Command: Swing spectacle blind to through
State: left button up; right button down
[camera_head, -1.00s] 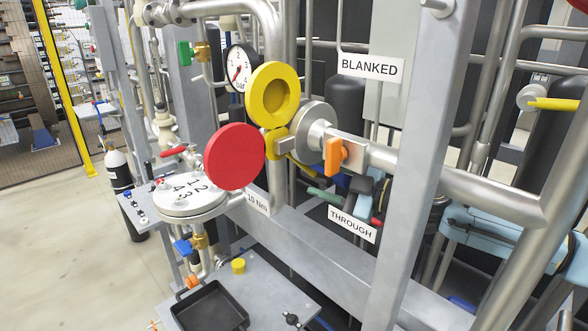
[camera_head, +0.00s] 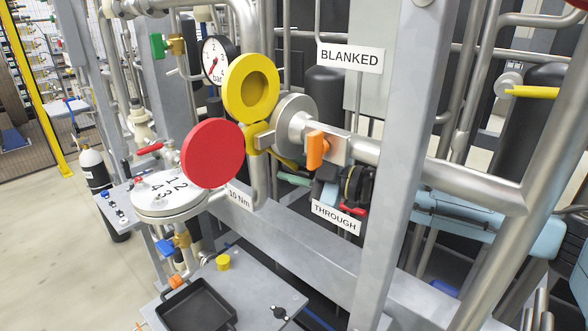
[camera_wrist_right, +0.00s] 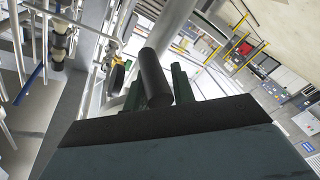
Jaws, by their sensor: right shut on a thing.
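The spectacle blind has a yellow ring (camera_head: 251,88) at the top and a solid red disc (camera_head: 212,155) at lower left, joined by a yellow web (camera_head: 257,138) beside the round pipe flange (camera_head: 294,122). A yellow bar runs right from the web behind the pipe. My right gripper (camera_head: 312,184), with green fingers, is below the orange handle (camera_head: 316,150), partly hidden behind the pipe and post. In the right wrist view its green fingers are on either side of a black cylindrical grip (camera_wrist_right: 156,80). Whether the grip joins the yellow bar is hidden. My left gripper is out of view.
A BLANKED label (camera_head: 350,57) is above the pipe and a THROUGH label (camera_head: 335,217) below. A grey post (camera_head: 390,160) stands in front of my right arm. A gauge (camera_head: 216,60), a numbered round flange (camera_head: 172,192) and a black tray (camera_head: 195,306) are at left.

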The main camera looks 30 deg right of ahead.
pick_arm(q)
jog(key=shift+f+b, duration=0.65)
pick_arm(e)
jog(key=a+f+m, duration=0.1)
jog(key=s+a+f+m, duration=0.1)
jog(key=m, duration=0.1)
jog(key=a+f+m+t, duration=0.1)
jog(key=a, duration=0.1)
jog(key=shift+s, duration=0.35)
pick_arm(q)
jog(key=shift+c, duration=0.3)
